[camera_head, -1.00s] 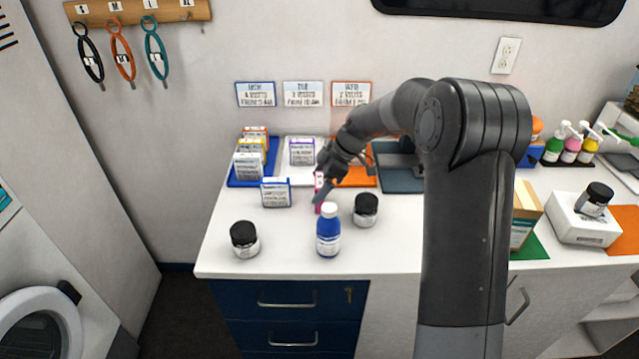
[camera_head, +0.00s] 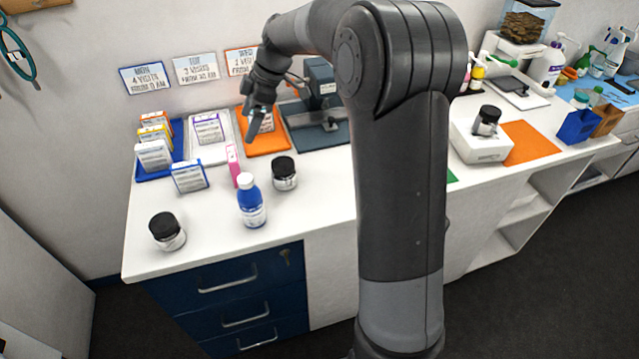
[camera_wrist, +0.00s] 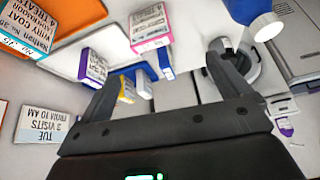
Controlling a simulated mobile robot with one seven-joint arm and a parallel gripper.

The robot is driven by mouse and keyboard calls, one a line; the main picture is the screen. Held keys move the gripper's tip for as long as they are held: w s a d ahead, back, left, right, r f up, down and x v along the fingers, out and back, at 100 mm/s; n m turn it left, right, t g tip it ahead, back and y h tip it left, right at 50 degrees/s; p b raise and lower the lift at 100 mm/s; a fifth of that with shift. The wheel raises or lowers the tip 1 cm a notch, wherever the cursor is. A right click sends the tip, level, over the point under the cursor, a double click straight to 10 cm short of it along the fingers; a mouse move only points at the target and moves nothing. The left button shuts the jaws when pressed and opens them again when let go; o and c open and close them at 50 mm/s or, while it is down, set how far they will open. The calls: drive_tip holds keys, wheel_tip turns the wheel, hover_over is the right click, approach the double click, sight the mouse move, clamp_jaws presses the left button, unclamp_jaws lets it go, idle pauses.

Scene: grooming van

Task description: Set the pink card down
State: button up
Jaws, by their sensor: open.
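The pink card (camera_head: 233,166) stands upright on the white counter, between a blue-edged card (camera_head: 189,177) and a dark-lidded jar (camera_head: 284,176), behind a blue bottle (camera_head: 251,205). In the wrist view the pink card (camera_wrist: 151,27) stands beyond my fingers, apart from them. My gripper (camera_head: 253,136) is open and empty, above the counter to the right of the pink card, near the orange tray (camera_head: 272,143). In the wrist view my gripper's (camera_wrist: 166,65) two fingers are spread with nothing held.
A blue tray (camera_head: 146,178) with several cards and a white tray (camera_head: 221,157) with a purple-edged card (camera_head: 208,130) stand at the back. Another dark-lidded jar (camera_head: 167,233) is near the front left. Free counter lies right of the middle jar.

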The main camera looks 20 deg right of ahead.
drive_tip(key=s+d+r+m+t+h, duration=0.2)
drive_tip(key=s+r+m, duration=0.35)
drive_tip(key=s, duration=0.55)
drive_tip(key=s+d+m+t+h, duration=0.1)
drive_tip(key=s+d+m, duration=0.1)
drive_tip(key=s, duration=0.5)
drive_tip(key=s+d+f+m+t+h, duration=0.1)
drive_tip(key=s+d+m, duration=0.1)
drive_tip(key=s+m, duration=0.3)
drive_tip(key=s+d+m+t+h, duration=0.1)
drive_tip(key=s+m, duration=0.3)
drive_tip(key=s, duration=0.7)
drive_tip(key=shift+d+f, duration=0.2)
drive_tip(key=shift+d, duration=0.7)
